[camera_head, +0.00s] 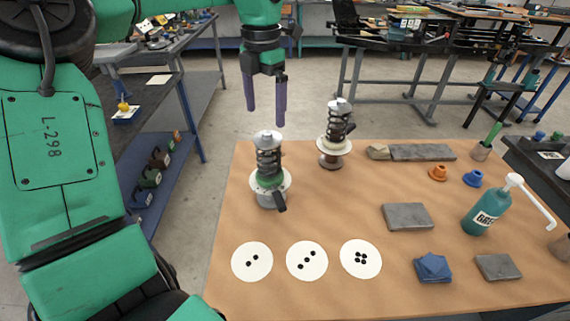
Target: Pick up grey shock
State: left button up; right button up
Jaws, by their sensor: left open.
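Two shocks stand upright on the brown table. The nearer shock (268,155) has a dark coil spring, a white collar, a green band and a grey base. The farther shock (338,125) has a dark coil spring, a white collar and a dark base, and stands behind and to the right. I cannot tell for certain which one is meant by grey. My left gripper (266,105) points down with its two purple fingers apart and empty. In the picture it is just above the top of the nearer shock, not touching it. My right gripper is not in view.
White discs with black dots (307,261) lie along the table's front. Grey blocks (408,216), a blue cloth (433,267), a green bottle (487,207), and orange (438,173) and blue (473,178) pieces lie to the right. The table (330,205) is clear in the middle.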

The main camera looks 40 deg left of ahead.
aim_at(270, 170)
pick_arm(q)
notch_tip(270, 170, down, 13)
jog(key=p, duration=0.2)
jog(key=shift+d+p, duration=0.15)
jog(key=shift+p, duration=0.2)
jog(key=shift+f, duration=0.4)
jog(key=c, duration=1.6)
jog(key=shift+w+r, duration=0.1)
jog(key=shift+r, duration=0.05)
